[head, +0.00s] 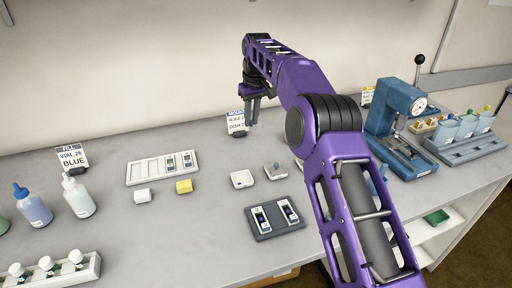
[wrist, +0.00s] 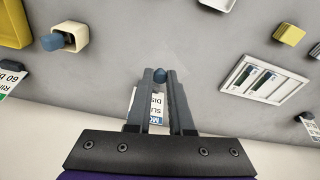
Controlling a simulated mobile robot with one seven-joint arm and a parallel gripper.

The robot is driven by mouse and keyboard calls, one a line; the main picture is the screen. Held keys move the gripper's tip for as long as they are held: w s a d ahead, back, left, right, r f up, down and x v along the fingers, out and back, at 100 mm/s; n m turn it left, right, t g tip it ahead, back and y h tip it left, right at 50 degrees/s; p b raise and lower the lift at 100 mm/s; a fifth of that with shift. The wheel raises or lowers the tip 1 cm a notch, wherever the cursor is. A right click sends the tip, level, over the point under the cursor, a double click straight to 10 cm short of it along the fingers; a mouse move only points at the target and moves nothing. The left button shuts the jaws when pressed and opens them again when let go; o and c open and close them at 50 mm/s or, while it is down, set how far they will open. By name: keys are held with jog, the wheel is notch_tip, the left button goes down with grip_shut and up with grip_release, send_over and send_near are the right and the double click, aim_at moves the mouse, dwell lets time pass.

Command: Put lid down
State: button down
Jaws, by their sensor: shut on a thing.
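My gripper (head: 252,120) is at the back of the counter, by the "MOUNT" sign. In the wrist view, my gripper (wrist: 160,76) is shut on the blue round knob of the lid (wrist: 160,73). A faint pale patch around the knob may be the lid's clear plate; its outline is hard to make out. In the head view the lid is too small to tell. An open white dish (head: 243,180) sits on the counter, nearer the front than my gripper. A similar dish with a grey-blue knob or piece in it (head: 276,171) stands just right of it.
A white slide tray (head: 135,173) lies left, with a white block (head: 142,196) and yellow block (head: 184,187) before it. A dark slide holder (head: 262,235) is at the front. The sign (head: 236,122) stands close to my gripper. A blue press (head: 395,115) stands right.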

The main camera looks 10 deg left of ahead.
aim_at(256, 150)
jog(key=shift+w+d+f+m+p, duration=0.15)
jog(key=shift+w+d+f+m, duration=0.1)
jog(key=shift+w+m, duration=0.3)
jog(key=shift+w+d+f+m+p, duration=0.2)
jog(key=shift+w+m, duration=0.15)
jog(key=shift+w, duration=0.25)
jog(key=shift+w+f, duration=0.1)
notch_tip(256, 150, down, 10)
jog(key=shift+r+b, duration=0.15)
jog(key=shift+b, duration=0.4)
jog(key=c, duration=0.8)
grip_release()
jog(key=shift+f, duration=0.2)
jog(key=r, duration=0.4)
jog(key=s+r, duration=0.1)
jog(key=r, duration=0.3)
jog(key=d+r+p, duration=0.1)
jog(key=r, duration=0.3)
jog(key=shift+s+r, duration=0.15)
jog(key=shift+s, duration=0.1)
jog(key=shift+r, duration=0.1)
